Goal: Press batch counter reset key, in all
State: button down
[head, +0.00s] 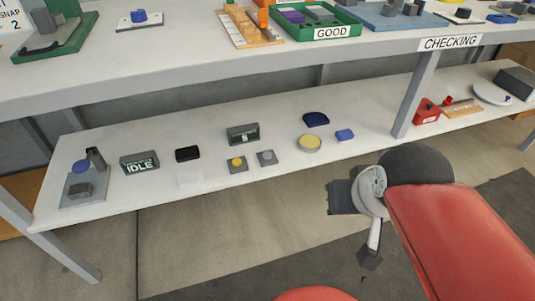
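A grey counter box (243,134) with a small lit display stands on the lower shelf. In front of it are two small keys on grey bases: one with a yellow round cap (237,162) and one with a grey round cap (267,157). Which of them is the reset key I cannot read. My gripper (354,228) is at the right, in front of the shelf edge, apart from the keys. It shows small and at an angle, with dark end parts, and nothing is seen in it. Its opening is unclear.
On the lower shelf (110,207), an IDLE display box (140,164), a black block (187,154) and a press-like device (83,184) are at left; a yellow disc (309,143) and blue pieces lie right of the keys. The upper table (180,55) overhangs the shelf. A leg (415,95) stands at right.

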aim_at(266, 155)
jog(key=i+j+u, duration=0.1)
jog(key=j, duration=0.3)
jog(key=i+j+u, duration=0.1)
jog(key=j, duration=0.3)
jog(key=i+j+u, duration=0.1)
jog(key=j, duration=0.3)
jog(key=i+j+u, duration=0.1)
jog(key=j, duration=0.25)
